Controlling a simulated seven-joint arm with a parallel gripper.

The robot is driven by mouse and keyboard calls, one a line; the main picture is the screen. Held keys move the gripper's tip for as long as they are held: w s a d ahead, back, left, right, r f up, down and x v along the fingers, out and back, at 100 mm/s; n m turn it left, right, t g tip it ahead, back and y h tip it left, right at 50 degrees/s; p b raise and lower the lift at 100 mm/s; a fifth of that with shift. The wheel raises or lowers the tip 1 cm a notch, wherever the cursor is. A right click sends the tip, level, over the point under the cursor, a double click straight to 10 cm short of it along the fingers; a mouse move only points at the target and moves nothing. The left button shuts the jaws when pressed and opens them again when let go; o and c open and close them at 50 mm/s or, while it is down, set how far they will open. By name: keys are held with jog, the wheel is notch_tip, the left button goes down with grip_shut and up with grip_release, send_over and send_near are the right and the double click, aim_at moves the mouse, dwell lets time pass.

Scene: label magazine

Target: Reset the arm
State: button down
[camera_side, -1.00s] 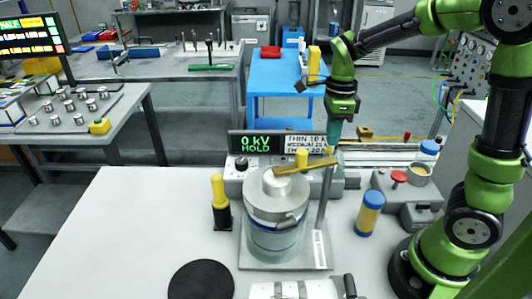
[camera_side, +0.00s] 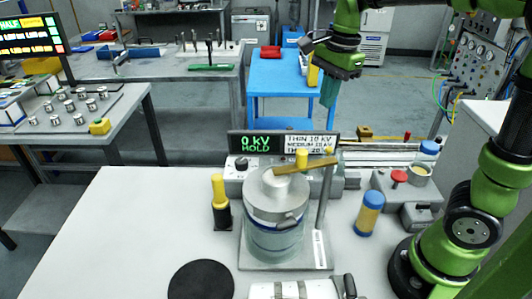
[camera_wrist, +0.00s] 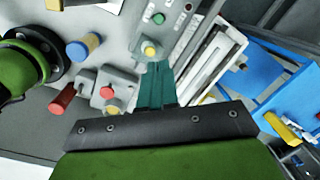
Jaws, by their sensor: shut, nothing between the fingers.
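My gripper (camera_side: 328,93) hangs in the air above the back of the white bench, well clear of everything on it. Its teal fingers point down and are closed together with nothing between them. They also show in the wrist view (camera_wrist: 158,84), above the bench devices. The metal vessel (camera_side: 275,215) with a brass bar (camera_side: 307,165) across its top stands on a grey base plate in the side view. The display behind it (camera_side: 283,143) reads 0 kV HOLD.
A yellow-and-black handle (camera_side: 220,203) stands left of the vessel, and a blue-and-yellow cylinder (camera_side: 369,213) stands right of it. A grey box with a red knob (camera_side: 399,177) is near my base. A black disc (camera_side: 201,281) lies in front. A blue table (camera_side: 285,82) stands behind.

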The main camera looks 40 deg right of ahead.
jog(key=s+a+f+n+t+y, duration=0.1)
jog(key=s+a+n+t, duration=0.5)
jog(key=n, duration=0.9)
jog(key=s+a, duration=0.2)
jog(key=s, duration=0.2)
jog(key=shift+s+f, duration=0.15)
jog(key=shift+s, duration=0.25)
